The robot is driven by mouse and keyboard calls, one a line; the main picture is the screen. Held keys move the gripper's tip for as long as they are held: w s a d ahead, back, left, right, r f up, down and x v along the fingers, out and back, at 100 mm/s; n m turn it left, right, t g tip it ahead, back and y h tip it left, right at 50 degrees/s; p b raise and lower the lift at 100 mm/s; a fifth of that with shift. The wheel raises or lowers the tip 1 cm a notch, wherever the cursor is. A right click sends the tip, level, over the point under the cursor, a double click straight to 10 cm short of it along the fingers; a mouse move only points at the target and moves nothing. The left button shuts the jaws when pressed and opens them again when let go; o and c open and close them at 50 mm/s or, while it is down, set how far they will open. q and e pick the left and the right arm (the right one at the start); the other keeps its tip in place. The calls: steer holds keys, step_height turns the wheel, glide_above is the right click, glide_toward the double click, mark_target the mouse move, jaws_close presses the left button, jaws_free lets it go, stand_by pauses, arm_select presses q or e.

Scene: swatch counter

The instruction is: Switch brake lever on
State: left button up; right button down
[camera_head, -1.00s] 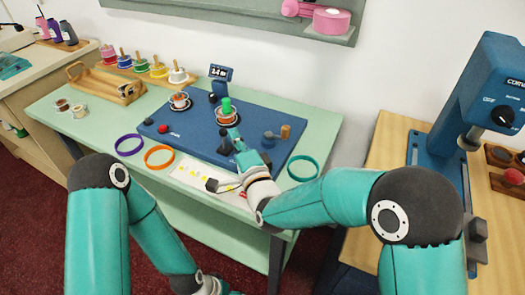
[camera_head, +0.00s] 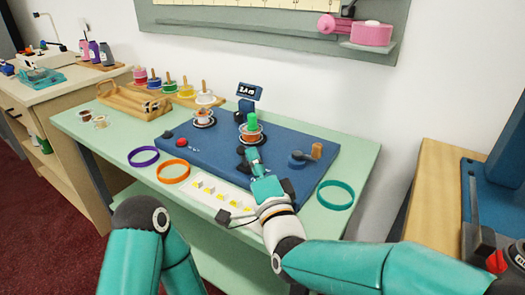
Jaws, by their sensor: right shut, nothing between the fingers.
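The blue winding machine base (camera_head: 213,157) lies on the green counter. A spool with a green top (camera_head: 251,130) stands near its middle. My right gripper (camera_head: 251,154) is shut and empty just in front of this spool, low over the base. It hides part of the base, and I cannot tell whether it touches anything. A red button (camera_head: 181,142) and a dark knob (camera_head: 168,134) sit at the left. I cannot tell which part is the brake lever. My left gripper is out of view.
A second spool (camera_head: 203,117) and a small display (camera_head: 249,91) stand at the base's back. Purple (camera_head: 143,156), orange (camera_head: 173,171) and teal (camera_head: 335,195) rings lie around it. A white swatch card (camera_head: 205,192) lies in front. A wooden rack (camera_head: 133,101) is at back left.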

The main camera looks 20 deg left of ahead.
steer(key=shift+a, duration=0.1)
steer(key=shift+w+d+b, duration=0.15)
steer(key=shift+d+b, duration=0.3)
steer(key=shift+d, duration=0.05)
steer(key=d+b, duration=0.1)
steer(key=w+d, duration=0.1)
steer(key=d, duration=0.1)
steer(key=shift+r+b, duration=0.15)
steer(key=shift+b, duration=0.2)
steer(key=v, duration=1)
steer(key=shift+r, duration=0.15)
